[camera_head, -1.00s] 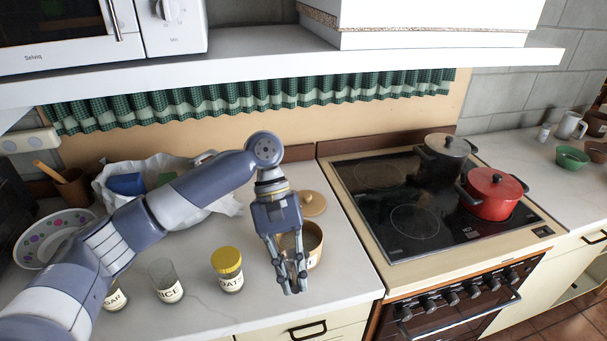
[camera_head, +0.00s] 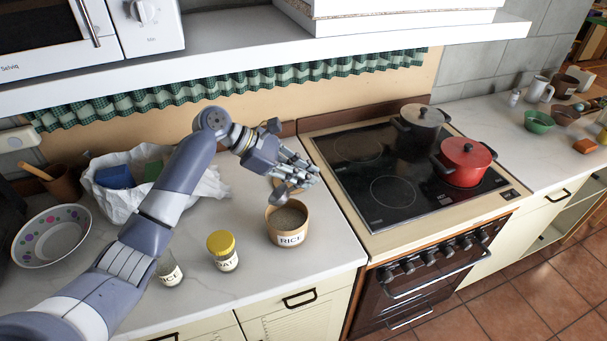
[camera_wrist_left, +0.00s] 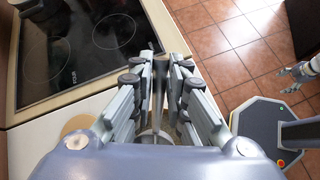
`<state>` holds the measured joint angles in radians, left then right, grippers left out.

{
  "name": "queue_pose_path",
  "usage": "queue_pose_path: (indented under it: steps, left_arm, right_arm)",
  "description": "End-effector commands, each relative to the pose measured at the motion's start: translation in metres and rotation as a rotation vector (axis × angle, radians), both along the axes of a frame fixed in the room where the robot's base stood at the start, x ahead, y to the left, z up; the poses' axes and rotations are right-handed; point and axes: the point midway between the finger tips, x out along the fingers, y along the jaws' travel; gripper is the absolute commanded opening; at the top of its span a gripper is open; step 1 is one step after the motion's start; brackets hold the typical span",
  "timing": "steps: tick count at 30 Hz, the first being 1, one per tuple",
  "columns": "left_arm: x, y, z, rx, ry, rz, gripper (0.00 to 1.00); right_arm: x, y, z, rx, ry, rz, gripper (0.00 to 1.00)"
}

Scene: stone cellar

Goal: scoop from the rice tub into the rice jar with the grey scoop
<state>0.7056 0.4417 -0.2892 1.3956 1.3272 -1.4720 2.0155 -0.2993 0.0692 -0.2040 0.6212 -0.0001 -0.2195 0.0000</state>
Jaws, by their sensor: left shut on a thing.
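The rice tub (camera_head: 288,232), round, tan and labelled RICE, stands open on the counter left of the stove with pale grains inside. My left gripper (camera_head: 305,172) is shut above and behind it, fingers pointing right. The grey scoop (camera_head: 283,197) hangs from it over the tub's back rim; whether its bowl holds rice is unclear. In the left wrist view the scoop's dark handle (camera_wrist_left: 160,85) is between the fingers. The glass rice jar (camera_head: 170,272) stands open at the front left, partly behind my left arm. My right gripper (camera_wrist_left: 298,75) shows at the wrist view's right edge, its opening unclear.
A yellow-lidded oat jar (camera_head: 222,251) stands between the rice jar and tub. A patterned bowl (camera_head: 50,236) and a white bag (camera_head: 205,185) are left and behind. Right is the stove (camera_head: 385,165) with a red pot (camera_head: 466,163). A shelf (camera_head: 360,48) hangs above.

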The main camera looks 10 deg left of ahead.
Motion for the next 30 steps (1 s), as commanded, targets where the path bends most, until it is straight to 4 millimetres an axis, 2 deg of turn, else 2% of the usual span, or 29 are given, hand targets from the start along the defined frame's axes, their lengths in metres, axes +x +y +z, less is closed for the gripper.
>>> queue_pose_path:
  steps: [1,15,17,30]
  left_arm:
    - [0.000,0.000,-0.008,0.000,-0.001,-0.001,0.00]
    - [0.000,0.000,-0.037,0.001,-0.002,-0.002,0.00]
    - [-0.001,0.001,-0.039,0.000,0.001,-0.002,0.00]
    - [0.000,0.005,-0.079,0.001,0.000,-0.001,0.00]
  right_arm:
    - [-0.001,0.001,-0.010,0.002,0.001,0.001,0.70]
    - [-0.002,-0.011,-0.052,-0.014,0.003,-0.001,0.70]
    - [-0.002,-0.012,-0.045,-0.015,0.004,-0.002,0.70]
    - [-0.002,-0.013,-0.045,-0.016,0.004,-0.002,0.70]
